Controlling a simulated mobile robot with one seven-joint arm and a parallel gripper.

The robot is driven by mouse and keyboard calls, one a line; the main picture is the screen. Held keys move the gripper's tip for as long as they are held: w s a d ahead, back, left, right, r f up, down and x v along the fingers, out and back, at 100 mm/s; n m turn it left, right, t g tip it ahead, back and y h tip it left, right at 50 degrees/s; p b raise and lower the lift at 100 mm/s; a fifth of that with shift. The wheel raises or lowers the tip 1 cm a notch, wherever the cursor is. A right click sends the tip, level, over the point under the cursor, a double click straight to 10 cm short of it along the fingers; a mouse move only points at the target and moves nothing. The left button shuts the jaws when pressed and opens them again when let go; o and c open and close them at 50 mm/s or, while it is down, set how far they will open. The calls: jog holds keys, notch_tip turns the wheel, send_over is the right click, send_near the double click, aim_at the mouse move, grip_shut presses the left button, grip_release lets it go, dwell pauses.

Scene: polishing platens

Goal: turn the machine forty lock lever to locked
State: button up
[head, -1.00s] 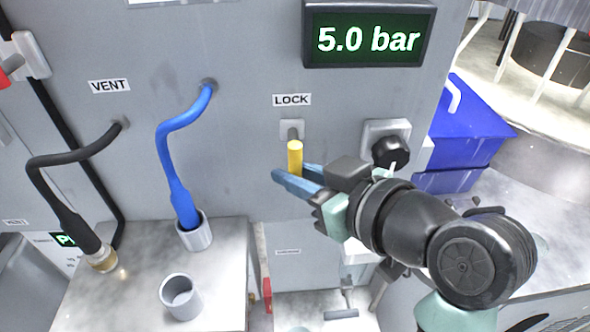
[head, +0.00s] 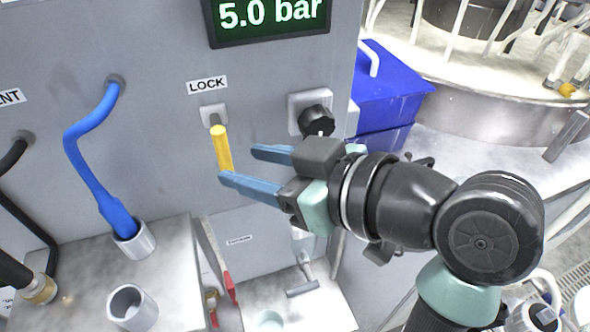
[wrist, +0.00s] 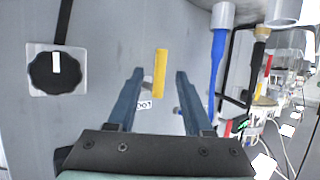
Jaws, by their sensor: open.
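The lock lever is a yellow handle (head: 222,148) on a small grey plate under the LOCK label (head: 207,85). It points down, tilted slightly in the head view. My gripper (head: 238,165) is open and empty, just right of the lever. Its nearer blue finger reaches close to the lever's lower end; whether it touches I cannot tell. In the wrist view the yellow lever (wrist: 160,72) shows between the two open fingers (wrist: 159,73), nearer the left one. It is not gripped.
A black knob (head: 316,120) sits on the panel right of the lever. A blue bin (head: 385,85) stands beyond the panel's right edge. A blue hose (head: 90,150) runs into a grey cup at left. The display (head: 270,15) reads 5.0 bar.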

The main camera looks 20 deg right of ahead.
jog(key=v, duration=0.7)
jog(key=shift+s+d+r, duration=0.15)
